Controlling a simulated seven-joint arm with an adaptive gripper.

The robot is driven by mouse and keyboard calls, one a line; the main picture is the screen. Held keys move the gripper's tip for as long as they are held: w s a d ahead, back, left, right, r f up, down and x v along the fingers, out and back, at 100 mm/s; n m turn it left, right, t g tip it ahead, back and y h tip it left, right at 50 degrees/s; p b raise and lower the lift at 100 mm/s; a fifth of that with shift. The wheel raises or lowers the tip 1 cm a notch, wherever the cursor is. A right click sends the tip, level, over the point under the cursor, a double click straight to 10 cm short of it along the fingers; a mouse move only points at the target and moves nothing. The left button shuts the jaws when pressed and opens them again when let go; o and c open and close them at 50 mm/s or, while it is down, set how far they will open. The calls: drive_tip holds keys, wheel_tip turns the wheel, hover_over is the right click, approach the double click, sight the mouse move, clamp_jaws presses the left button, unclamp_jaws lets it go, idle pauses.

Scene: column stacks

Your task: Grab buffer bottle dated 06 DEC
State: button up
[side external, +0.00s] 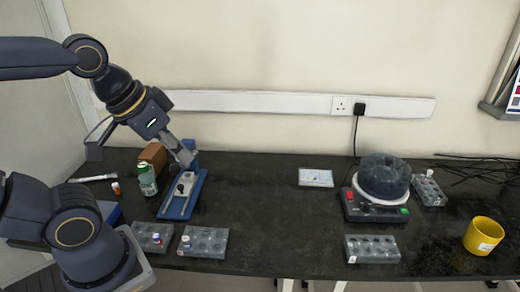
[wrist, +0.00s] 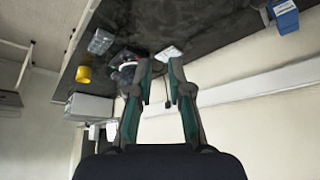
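Several small bottles stand on the dark bench, and no date can be read on any of them. A green and white bottle (side external: 147,180) stands at the left. Small vials sit in the front left grey racks, one in the left rack (side external: 156,238) and one in the right rack (side external: 186,241). Another vial (side external: 429,173) is in the right rear rack. My gripper (side external: 186,158) is above the bench near a blue stand. In the wrist view my gripper (wrist: 161,70) has its fingers apart with nothing between them.
The blue stand (side external: 188,205) is just right of the green bottle, with a brown block (side external: 154,155) behind. A round dark device (side external: 384,178), a grey rack (side external: 372,249) and a yellow mug (side external: 483,236) are at the right. The bench middle is mostly clear around a white-topped item (side external: 316,178).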

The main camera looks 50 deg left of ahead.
drive_tip(key=o, duration=1.2)
